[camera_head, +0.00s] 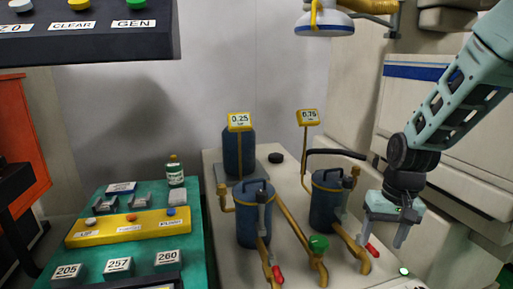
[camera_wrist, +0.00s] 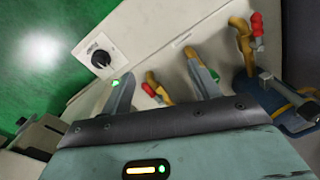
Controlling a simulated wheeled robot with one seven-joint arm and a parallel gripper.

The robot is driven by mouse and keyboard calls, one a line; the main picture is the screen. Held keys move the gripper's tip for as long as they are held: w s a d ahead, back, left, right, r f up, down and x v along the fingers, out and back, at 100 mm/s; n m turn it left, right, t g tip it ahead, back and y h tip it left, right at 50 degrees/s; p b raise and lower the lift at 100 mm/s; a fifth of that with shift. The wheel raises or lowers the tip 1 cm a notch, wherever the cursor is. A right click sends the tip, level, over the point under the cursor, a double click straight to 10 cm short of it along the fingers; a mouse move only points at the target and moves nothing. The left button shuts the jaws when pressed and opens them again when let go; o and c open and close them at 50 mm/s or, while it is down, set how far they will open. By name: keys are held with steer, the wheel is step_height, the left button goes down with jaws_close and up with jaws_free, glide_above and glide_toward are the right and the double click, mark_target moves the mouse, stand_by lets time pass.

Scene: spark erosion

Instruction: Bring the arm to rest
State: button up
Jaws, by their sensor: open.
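My gripper (camera_head: 384,232) hangs at the right in the head view, fingers pointing down, at the right end of a pale bench. Its two fingers stand apart with nothing between them. In the wrist view my gripper (camera_wrist: 160,66) shows both fingers spread. The red-tipped brass valve (camera_wrist: 155,90) appears between them in that view, but I cannot tell how far below it lies. My arm (camera_head: 455,95) comes down from the upper right, bent at a dark joint.
Two blue canisters (camera_head: 255,215) (camera_head: 326,200) with brass pipes stand on the pale bench (camera_head: 222,262), left of my gripper. A dial (camera_wrist: 98,55) shows in the wrist view. A green mat (camera_head: 196,262) with labelled blocks lies left. A lamp (camera_head: 323,22) hangs above. White cabinets (camera_head: 435,125) stand behind.

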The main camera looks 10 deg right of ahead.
steer(key=s+a+r+n, duration=0.2)
steer(key=a, duration=0.4)
steer(key=s+a+r+n, duration=0.1)
steer(key=s+a+n, duration=0.15)
steer(key=a, duration=0.35)
steer(key=s+a+r+n+p, duration=0.1)
steer(key=s+a+r+n, duration=0.2)
steer(key=s+a+n, duration=0.3)
steer(key=s+a, duration=0.4)
steer(key=s, duration=0.4)
steer(key=shift+s+a, duration=0.15)
steer(key=shift+a, duration=0.25)
steer(key=shift+n, duration=0.25)
